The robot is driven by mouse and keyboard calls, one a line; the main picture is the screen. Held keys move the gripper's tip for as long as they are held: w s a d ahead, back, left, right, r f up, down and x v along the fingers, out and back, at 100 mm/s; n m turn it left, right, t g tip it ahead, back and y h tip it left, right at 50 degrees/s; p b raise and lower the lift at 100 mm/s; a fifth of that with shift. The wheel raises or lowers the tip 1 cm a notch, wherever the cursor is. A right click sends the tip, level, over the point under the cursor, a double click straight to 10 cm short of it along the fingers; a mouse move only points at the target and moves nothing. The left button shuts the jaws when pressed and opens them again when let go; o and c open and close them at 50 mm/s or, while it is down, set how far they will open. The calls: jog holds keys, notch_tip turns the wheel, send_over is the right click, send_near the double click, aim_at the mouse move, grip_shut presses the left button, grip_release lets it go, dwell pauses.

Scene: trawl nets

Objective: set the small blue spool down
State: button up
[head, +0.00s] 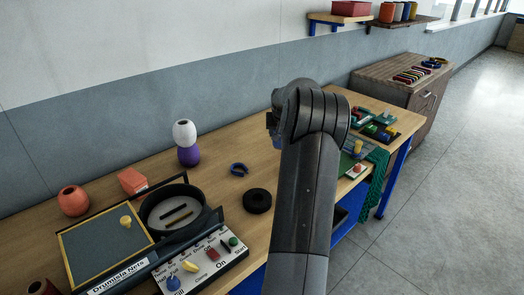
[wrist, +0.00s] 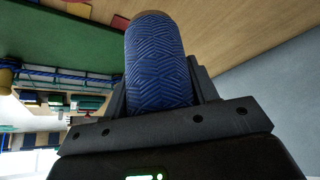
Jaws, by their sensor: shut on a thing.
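The small blue spool (wrist: 157,60) fills the middle of the wrist view, its blue thread wound in a criss-cross pattern. My gripper (wrist: 160,88) is shut on it, with one dark finger on each side. A tan end of the spool shows at its upper left. In the head view my arm hides the fingers, and only a small bluish patch shows at the arm's left edge. I cannot tell whether the spool touches the wooden workbench (head: 235,140).
A control panel (head: 205,266) is in front. Trays of small parts (head: 378,130) lie right. Bare wood shows between them.

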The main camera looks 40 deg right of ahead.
jog(key=shift+w+a+f, duration=0.45)
jog(key=shift+w+f, duration=0.8)
jog(key=shift+f, duration=0.2)
jog(key=shift+w+a+f, duration=0.5)
jog(key=shift+w+f, duration=0.7)
jog(key=shift+f, duration=0.25)
jog(key=shift+w+a+f, duration=0.45)
jog(key=shift+w+f, duration=0.8)
jog(key=shift+f, duration=0.2)
jog(key=shift+f, duration=0.15)
jog(key=o, duration=1)
